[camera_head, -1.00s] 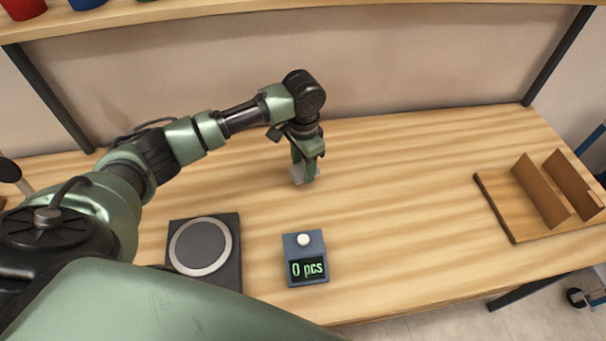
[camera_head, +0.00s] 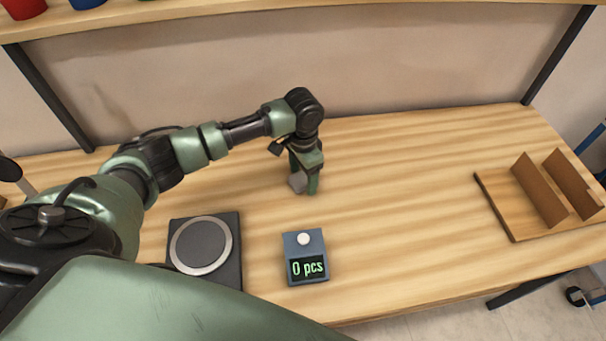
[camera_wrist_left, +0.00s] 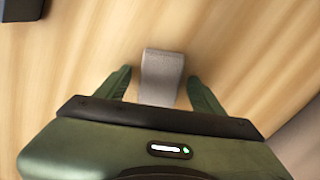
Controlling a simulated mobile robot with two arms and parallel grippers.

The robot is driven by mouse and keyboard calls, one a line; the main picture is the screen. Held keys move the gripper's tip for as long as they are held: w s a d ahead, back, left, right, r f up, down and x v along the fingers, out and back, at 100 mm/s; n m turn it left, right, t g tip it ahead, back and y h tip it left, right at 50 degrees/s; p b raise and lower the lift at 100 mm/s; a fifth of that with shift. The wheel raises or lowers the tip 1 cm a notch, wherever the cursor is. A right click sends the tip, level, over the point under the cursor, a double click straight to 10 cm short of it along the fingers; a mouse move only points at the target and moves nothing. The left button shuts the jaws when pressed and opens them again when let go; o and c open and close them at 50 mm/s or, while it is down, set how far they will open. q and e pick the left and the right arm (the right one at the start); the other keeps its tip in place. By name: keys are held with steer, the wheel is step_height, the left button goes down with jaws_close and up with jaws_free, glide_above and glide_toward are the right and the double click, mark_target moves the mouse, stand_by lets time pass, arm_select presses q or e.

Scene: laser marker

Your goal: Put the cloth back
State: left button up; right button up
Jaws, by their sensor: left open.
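The cloth (camera_head: 297,183) is a small light grey piece at the fingers of my left gripper (camera_head: 305,187), over the middle of the wooden table. In the left wrist view the cloth (camera_wrist_left: 162,72) shows as a grey strip between the two green fingers, with a gap on each side. My left gripper is open and points down around it. The near end of the cloth is hidden behind the gripper body. My right gripper is not in view.
A dark plate with a round disc (camera_head: 201,246) and a blue counter box reading "0 pcs" (camera_head: 305,257) stand in front of the gripper. A wooden board with upright brown dividers (camera_head: 541,190) is at the right. The table (camera_head: 420,190) between is clear.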

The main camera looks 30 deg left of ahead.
mark_target(303, 178)
arm_select(q)
step_height(303, 178, up, 12)
steer(key=shift+r, duration=0.15)
stand_by(0.4)
